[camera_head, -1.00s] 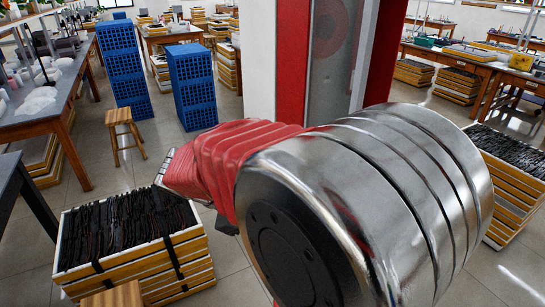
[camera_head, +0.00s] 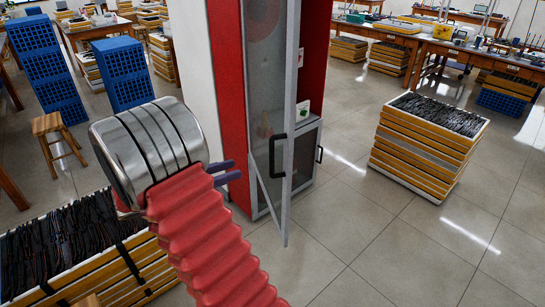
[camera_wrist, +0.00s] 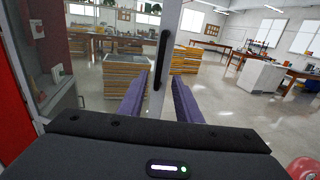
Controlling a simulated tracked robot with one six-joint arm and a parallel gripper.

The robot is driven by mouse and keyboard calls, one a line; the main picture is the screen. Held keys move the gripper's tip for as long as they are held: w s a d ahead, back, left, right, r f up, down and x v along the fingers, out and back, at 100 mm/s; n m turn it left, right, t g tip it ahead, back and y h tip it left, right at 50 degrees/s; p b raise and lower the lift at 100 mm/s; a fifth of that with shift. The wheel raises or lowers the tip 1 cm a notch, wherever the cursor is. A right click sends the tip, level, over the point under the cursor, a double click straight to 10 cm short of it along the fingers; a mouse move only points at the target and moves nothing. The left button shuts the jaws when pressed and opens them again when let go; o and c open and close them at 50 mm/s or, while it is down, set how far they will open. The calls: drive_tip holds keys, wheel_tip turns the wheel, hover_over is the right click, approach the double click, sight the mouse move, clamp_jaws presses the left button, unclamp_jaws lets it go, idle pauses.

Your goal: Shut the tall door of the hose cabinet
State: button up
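The red hose cabinet (camera_head: 229,100) stands at the centre of the head view. Its tall door (camera_head: 265,85), glass in a grey frame, stands open. A black handle (camera_head: 278,155) is on the door. My gripper (camera_head: 232,171) is left of the handle, its two purple fingers apart and pointing toward the door. In the wrist view my gripper (camera_wrist: 160,76) is open and empty. The door's handle (camera_wrist: 162,50) and grey edge strip show between the fingers, beyond the tips. I cannot tell whether a finger touches the door.
A lower compartment (camera_head: 305,155) with its own handle is at the cabinet's base. A crate stack (camera_head: 425,145) stands to the right, another (camera_head: 80,245) at lower left. Blue crates (camera_head: 122,75) and a stool (camera_head: 57,135) are at left. The floor (camera_head: 370,220) right of the door is clear.

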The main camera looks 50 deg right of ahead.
drive_tip(key=shift+d, duration=0.1)
hover_over(272, 174)
drive_tip(key=shift+w+d, duration=0.25)
drive_tip(key=shift+d, duration=0.05)
idle(0.6)
drive_tip(key=shift+c, duration=0.3)
clamp_jaws()
drive_tip(key=shift+d, duration=0.2)
drive_tip(key=shift+a, duration=0.15)
